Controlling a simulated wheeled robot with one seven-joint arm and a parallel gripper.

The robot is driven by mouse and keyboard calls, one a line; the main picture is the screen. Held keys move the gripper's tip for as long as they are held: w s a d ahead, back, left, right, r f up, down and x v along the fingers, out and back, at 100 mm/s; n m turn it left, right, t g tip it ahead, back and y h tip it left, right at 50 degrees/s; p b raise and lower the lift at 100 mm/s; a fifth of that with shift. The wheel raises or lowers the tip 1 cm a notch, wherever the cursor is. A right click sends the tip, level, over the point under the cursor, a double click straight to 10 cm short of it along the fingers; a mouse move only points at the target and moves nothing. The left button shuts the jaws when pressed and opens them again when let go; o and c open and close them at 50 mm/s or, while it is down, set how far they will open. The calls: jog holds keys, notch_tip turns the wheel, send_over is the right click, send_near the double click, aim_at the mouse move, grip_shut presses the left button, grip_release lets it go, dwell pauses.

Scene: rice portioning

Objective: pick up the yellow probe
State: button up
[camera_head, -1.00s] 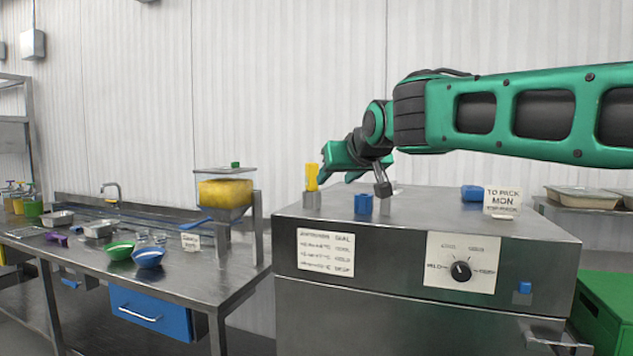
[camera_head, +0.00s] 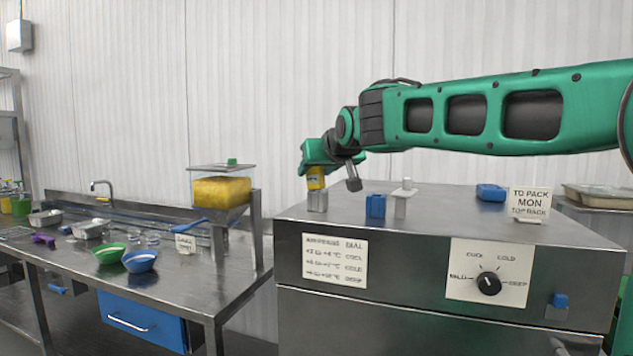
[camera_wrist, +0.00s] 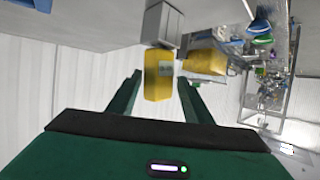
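The yellow probe (camera_head: 316,181) stands upright in a small metal holder (camera_head: 317,203) on top of the steel cabinet. The wrist view also shows the yellow probe (camera_wrist: 158,80), with a grey label patch, and the metal holder (camera_wrist: 163,25) beyond it. My gripper (camera_head: 316,168) is at the probe's upper part and hides its top in the head view. In the wrist view my gripper (camera_wrist: 157,88) is open, with one green finger on each side of the probe and gaps between them.
On the cabinet (camera_head: 450,205), a blue block (camera_head: 375,206) and a white-topped probe (camera_head: 403,193) stand right of the yellow probe. A sign (camera_head: 529,203) and a blue item (camera_head: 491,192) are further right. A table with bowls (camera_head: 140,261) and a yellow-filled hopper (camera_head: 222,191) stands left.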

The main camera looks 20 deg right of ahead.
aim_at(314, 173)
jog(key=shift+d+x, duration=0.15)
jog(key=shift+x, duration=1.15)
jog(key=shift+d+x, duration=0.15)
jog(key=shift+x, duration=1.15)
jog(key=c, duration=0.7)
jog(key=shift+r, duration=0.1)
